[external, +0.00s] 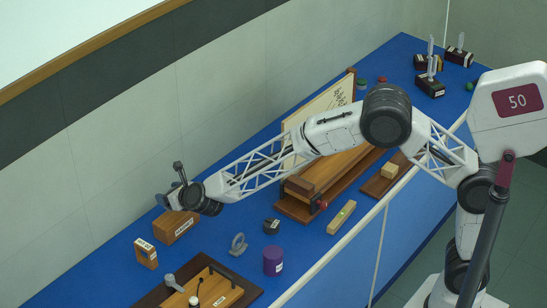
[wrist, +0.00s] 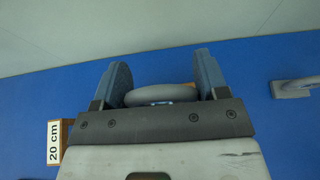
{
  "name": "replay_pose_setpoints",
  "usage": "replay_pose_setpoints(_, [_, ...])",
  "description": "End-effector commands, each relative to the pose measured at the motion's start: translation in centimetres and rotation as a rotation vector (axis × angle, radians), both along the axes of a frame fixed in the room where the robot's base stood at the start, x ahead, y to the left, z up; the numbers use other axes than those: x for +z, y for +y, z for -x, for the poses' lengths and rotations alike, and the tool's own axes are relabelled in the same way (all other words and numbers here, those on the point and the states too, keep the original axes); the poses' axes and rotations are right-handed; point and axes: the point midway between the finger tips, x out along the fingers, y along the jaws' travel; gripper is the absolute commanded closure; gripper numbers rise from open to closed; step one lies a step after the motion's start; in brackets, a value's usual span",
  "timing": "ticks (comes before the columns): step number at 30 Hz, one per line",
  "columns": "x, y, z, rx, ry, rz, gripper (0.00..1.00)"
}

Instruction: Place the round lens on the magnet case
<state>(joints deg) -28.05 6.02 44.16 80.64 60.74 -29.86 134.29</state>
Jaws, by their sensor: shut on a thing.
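The magnet case (external: 174,226) is a brown wooden block labelled "MAGNET" on the blue bench, near the wall at the left in the external view. My gripper (external: 171,186) is just above its far end. In the wrist view my gripper (wrist: 162,80) is shut on a grey rounded disc, the round lens (wrist: 155,96), held between its two blue-grey fingers. A thin tan sliver shows behind the lens; I cannot tell whether it is the case. Whether the lens touches the case is hidden.
A grey ring on a base (external: 238,244), a purple cylinder (external: 273,261) and a dark block (external: 271,226) stand nearby. A wooden tray (external: 205,287) lies at the front.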

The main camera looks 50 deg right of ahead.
Motion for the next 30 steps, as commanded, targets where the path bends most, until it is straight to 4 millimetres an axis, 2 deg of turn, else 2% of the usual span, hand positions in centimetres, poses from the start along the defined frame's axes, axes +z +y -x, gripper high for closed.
replay_pose_setpoints(5, [-0.4,0.0,0.0,0.0,0.001,0.0,0.57])
replay_pose_setpoints(15, [-3.4,0.0,0.0,0.0,0.0,0.001,0.57])
replay_pose_setpoints(29, [-3.8,0.0,0.0,0.0,0.0,0.0,0.57])
replay_pose_setpoints(30, [-3.8,0.0,0.0,0.0,0.0,-0.001,0.3])
